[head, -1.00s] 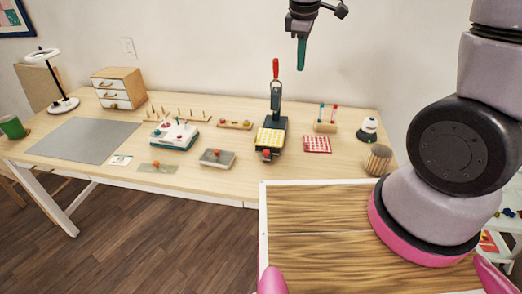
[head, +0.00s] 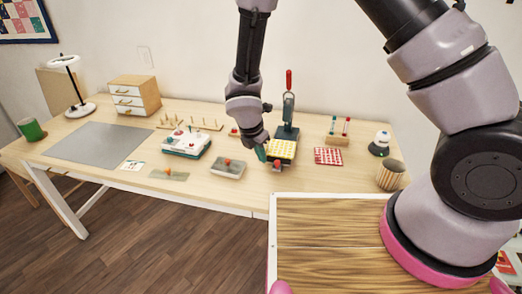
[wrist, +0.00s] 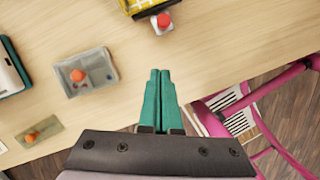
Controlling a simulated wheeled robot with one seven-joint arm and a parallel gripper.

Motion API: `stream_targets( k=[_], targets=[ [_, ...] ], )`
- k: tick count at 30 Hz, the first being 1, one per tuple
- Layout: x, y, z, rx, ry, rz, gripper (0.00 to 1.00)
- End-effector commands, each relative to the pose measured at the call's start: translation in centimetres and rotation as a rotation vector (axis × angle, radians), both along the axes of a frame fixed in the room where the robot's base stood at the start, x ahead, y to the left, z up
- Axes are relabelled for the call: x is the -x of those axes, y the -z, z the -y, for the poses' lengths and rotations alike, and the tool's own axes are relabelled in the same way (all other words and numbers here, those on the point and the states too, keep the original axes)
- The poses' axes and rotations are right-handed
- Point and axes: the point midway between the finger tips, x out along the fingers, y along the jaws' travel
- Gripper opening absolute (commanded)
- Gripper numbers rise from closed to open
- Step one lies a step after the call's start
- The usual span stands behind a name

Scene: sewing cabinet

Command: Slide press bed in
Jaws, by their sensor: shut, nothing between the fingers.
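The press (head: 287,115) stands at the back of the table with its red-tipped lever upright. Its bed, with a yellow patterned top (head: 283,149), sits out in front of the press column. A red knob (head: 276,163) is at the bed's front; it also shows in the wrist view (wrist: 163,20) on a small grey block, with the yellow edge (wrist: 143,5) beyond. My gripper (head: 261,153) is shut and empty, its teal fingers pointing down just left of the bed's front. In the wrist view the fingertips (wrist: 159,72) are below the knob in the picture, apart from it.
A grey tray (head: 243,170) with an orange-knobbed piece lies left of my gripper. A red-and-white checkered pad (head: 328,156) and a ribbed cup (head: 390,176) are to the right. A white-and-teal box (head: 186,143) stands further left. The table's front edge is close.

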Motion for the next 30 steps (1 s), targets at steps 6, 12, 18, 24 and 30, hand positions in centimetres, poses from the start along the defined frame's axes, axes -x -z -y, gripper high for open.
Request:
stream_targets(
  k=[6, 12, 18, 24, 30],
  targets=[
    [-1.1, 4.7, 1.0, 0.003, -0.001, -0.001, 0.0],
    [-3.4, 5.4, 2.6, -0.001, 0.005, 0.001, 0.0],
    [-4.3, 5.6, 3.4, -0.001, 0.002, 0.001, 0.0],
    [-4.4, 5.6, 3.4, -0.001, 0.002, 0.001, 0.0],
    [-4.7, 5.6, 3.5, -0.002, 0.004, 0.001, 0.0]
  ],
)
